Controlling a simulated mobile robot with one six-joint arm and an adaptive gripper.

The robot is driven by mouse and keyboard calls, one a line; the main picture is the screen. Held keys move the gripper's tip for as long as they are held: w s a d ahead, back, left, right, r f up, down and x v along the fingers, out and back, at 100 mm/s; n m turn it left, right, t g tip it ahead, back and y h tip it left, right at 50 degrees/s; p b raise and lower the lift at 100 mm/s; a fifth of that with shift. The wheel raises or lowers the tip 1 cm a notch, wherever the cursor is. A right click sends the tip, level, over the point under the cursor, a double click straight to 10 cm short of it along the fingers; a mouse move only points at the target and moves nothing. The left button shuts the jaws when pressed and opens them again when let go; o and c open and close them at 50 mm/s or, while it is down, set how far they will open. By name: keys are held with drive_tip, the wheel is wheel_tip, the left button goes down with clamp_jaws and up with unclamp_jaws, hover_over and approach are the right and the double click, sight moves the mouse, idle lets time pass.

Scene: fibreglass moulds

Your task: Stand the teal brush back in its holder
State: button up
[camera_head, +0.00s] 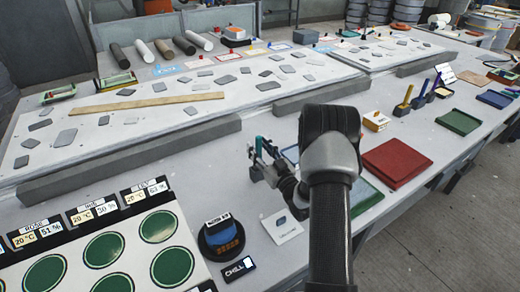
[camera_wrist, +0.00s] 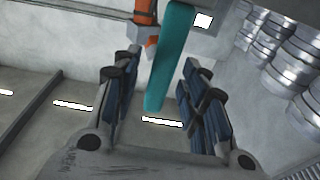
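The teal brush (camera_head: 259,147) stands roughly upright at my gripper, left of my arm in the head view. In the wrist view, its long teal handle (camera_wrist: 170,60) runs between the two fingers, with a gap showing on the left and a narrower one on the right. My gripper (camera_wrist: 160,75) looks open around it; it also shows in the head view (camera_head: 264,153). A small grey block (camera_head: 256,174), perhaps the holder, shows just below the brush. The fingers partly hide the brush's lower part, so I cannot tell how it sits in the block.
A white card (camera_head: 282,226) and a round black stand with a blue and orange item (camera_head: 221,238) lie nearer. Right of my arm are a red panel (camera_head: 397,161), a small yellowish box (camera_head: 376,121) and upright yellow (camera_head: 406,97) and blue brushes (camera_head: 422,90). A long grey bar (camera_head: 135,160) lies behind.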

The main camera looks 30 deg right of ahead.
drive_tip(key=s+f, duration=0.1)
drive_tip(key=s, duration=1.1)
drive_tip(key=shift+a+f, duration=0.3)
drive_tip(key=shift+f, duration=0.1)
drive_tip(key=shift+w+r, duration=0.1)
drive_tip(key=shift+w, duration=0.05)
drive_tip(key=w+a+r+n+g, duration=0.3)
drive_tip(key=w+a+r+g, duration=0.15)
drive_tip(key=w, duration=0.25)
drive_tip(key=s+a+r+m+g+h, duration=0.1)
drive_tip(key=s+a+r+g+h, duration=0.2)
drive_tip(key=r, duration=0.4)
drive_tip(key=s+a+r+g+y, duration=0.2)
drive_tip(key=s+a+g, duration=0.1)
drive_tip(key=s+a, duration=0.6)
drive_tip(key=s+a+r+m+g+y, duration=0.1)
drive_tip(key=s+a+g, duration=0.3)
drive_tip(key=s+a, duration=0.6)
drive_tip(key=s+r+y, duration=0.1)
drive_tip(key=s, duration=0.6)
drive_tip(key=shift+s+r, duration=0.2)
drive_tip(key=shift+s, duration=0.15)
